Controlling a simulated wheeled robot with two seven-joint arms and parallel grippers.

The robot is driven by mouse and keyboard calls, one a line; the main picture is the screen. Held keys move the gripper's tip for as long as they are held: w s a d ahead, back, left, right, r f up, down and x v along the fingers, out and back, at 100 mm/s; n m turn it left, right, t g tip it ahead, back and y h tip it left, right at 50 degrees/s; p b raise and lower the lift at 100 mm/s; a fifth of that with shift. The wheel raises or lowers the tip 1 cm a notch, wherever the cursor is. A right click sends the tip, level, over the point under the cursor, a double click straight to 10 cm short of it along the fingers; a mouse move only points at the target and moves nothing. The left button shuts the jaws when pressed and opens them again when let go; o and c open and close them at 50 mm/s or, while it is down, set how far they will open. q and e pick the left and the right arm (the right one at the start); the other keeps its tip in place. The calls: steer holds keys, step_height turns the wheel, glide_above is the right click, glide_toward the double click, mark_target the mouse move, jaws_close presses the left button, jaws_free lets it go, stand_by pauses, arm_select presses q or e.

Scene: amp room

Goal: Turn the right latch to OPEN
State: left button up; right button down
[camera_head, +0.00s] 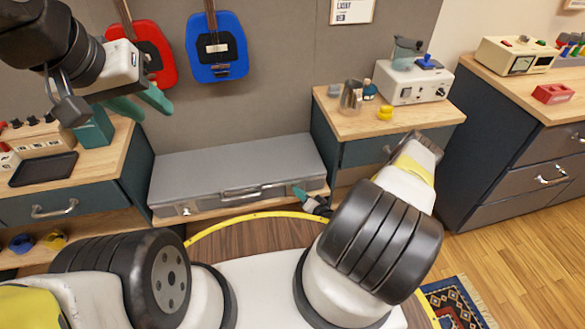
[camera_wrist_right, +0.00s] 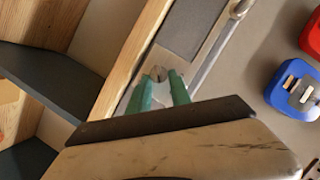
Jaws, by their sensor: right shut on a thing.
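A grey flat case (camera_head: 235,170) lies closed on a low wooden shelf in the head view, with a handle at the middle of its front. Its left latch (camera_head: 186,211) shows as a small metal piece. My right gripper (camera_head: 302,193) is at the right end of the case front, where it hides the right latch. In the right wrist view, the green fingers of my right gripper (camera_wrist_right: 160,86) are shut on the right latch (camera_wrist_right: 158,73), a small round metal knob between the tips. My left gripper (camera_head: 155,113) hangs empty at the upper left, its green fingers apart.
A desk with a dark tray (camera_head: 43,169) stands left of the case. A wooden-topped cabinet (camera_head: 345,126) with a white device (camera_head: 412,83) stands on the right. Red and blue guitars (camera_head: 217,50) hang on the wall behind.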

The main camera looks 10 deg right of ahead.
steer(key=shift+d+f+m+t+y, duration=0.15)
steer(key=shift+m+t+y, duration=0.25)
steer(key=shift+m, duration=0.75)
steer(key=shift+d+f+m+t+y, duration=0.1)
steer(key=shift+f+m+t+y, duration=0.25)
steer(key=shift+m, duration=0.75)
steer(key=shift+d+f+m+t+y, duration=0.1)
steer(key=shift+m+t+y, duration=0.35)
steer(key=shift+m, duration=0.7)
steer(key=c, duration=1.2)
jaws_free()
steer(key=shift+a, duration=0.1)
steer(key=v, duration=0.7)
steer(key=shift+s+d, duration=0.25)
steer(key=shift+s, duration=0.05)
